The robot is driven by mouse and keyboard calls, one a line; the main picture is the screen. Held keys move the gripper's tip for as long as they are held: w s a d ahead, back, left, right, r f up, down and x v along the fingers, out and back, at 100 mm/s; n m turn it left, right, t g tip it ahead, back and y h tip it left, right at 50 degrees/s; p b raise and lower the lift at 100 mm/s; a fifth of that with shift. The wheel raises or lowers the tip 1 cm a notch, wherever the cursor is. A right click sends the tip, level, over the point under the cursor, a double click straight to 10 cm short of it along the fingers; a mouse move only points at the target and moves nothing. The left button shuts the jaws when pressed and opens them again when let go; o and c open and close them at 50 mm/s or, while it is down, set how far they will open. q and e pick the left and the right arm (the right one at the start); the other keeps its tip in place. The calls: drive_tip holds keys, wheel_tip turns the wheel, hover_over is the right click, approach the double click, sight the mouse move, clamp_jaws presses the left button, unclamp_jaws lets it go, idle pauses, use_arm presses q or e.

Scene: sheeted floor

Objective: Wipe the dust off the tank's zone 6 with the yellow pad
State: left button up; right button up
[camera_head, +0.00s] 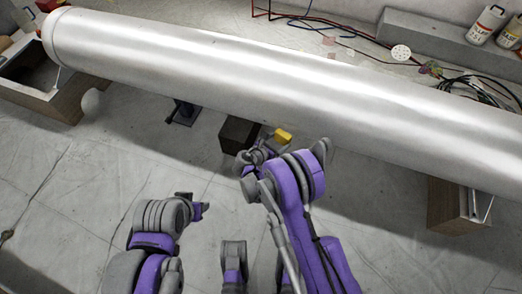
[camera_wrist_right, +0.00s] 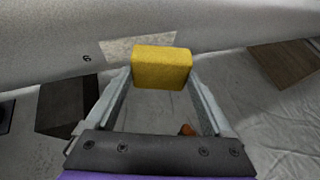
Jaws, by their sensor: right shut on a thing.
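The tank (camera_head: 260,82) is a long silver cylinder lying across the head view. In the right wrist view, a black 6 (camera_wrist_right: 87,58) marks its side, and a pale beige dust patch (camera_wrist_right: 125,47) lies just right of the number. My right gripper (camera_head: 278,142) is shut on the yellow pad (camera_wrist_right: 162,67); the pad (camera_head: 284,135) also shows in the head view, by the tank's near side. The pad overlaps the right part of the patch in the wrist view; whether it touches the tank I cannot tell. My left gripper (camera_head: 199,208) is low and away from the tank, its jaws unclear.
A dark box (camera_head: 238,133) stands on the floor under the tank, left of the right gripper. Wooden supports (camera_head: 455,207) hold the tank at both ends. Cables, a grey ledge (camera_head: 435,38) and bottles (camera_head: 487,24) are behind it. The sheeted floor at left is mostly clear.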

drive_tip(key=a+f+n+t+y+b, duration=0.3)
drive_tip(key=a+f+n+t, duration=0.1)
drive_tip(key=a+f, duration=0.2)
use_arm(q)
drive_tip(key=f+p, duration=0.1)
drive_tip(key=f, duration=0.2)
drive_tip(key=shift+w+f+p, duration=0.15)
drive_tip(key=shift+w+p, duration=0.05)
drive_tip(key=shift+p, duration=0.1)
use_arm(e)
drive_tip(key=w, duration=0.6)
drive_tip(key=shift+w+d+r, duration=0.25)
drive_tip(key=shift+d+r, duration=0.15)
drive_tip(key=shift+r, duration=0.05)
use_arm(q)
drive_tip(key=shift+f, duration=0.3)
use_arm(e)
drive_tip(key=shift+w+d+r, duration=0.15)
drive_tip(key=shift+w+d, duration=0.15)
drive_tip(key=shift+w, duration=0.5)
